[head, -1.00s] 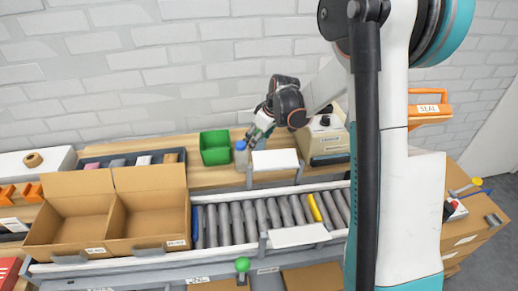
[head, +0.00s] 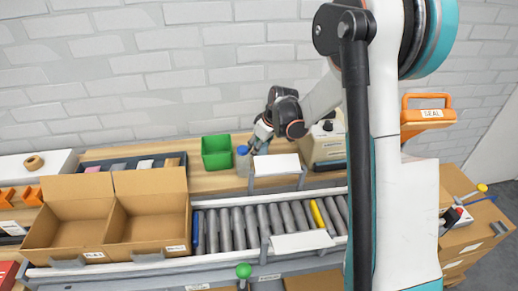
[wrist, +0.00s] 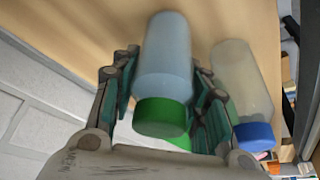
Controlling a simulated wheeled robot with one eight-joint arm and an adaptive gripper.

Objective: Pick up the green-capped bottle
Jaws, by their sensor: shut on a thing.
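The green-capped bottle (wrist: 165,65) has a pale translucent blue body and shows in the wrist view, its cap toward my camera. My gripper (wrist: 165,95) has a finger on each side of it and is shut on it. A blue-capped bottle (wrist: 243,85) stands close beside it, outside the right finger. In the head view my gripper (head: 260,140) is at the back shelf, just right of the blue-capped bottle (head: 243,160). The green-capped bottle cannot be made out there, behind my gripper and a white panel.
A green bin (head: 216,152) stands left of the bottles on the wooden shelf. A beige machine (head: 325,145) is to the right. A white panel (head: 276,165) stands in front of my gripper. The roller conveyor (head: 265,225) and a divided cardboard box (head: 105,220) lie nearer.

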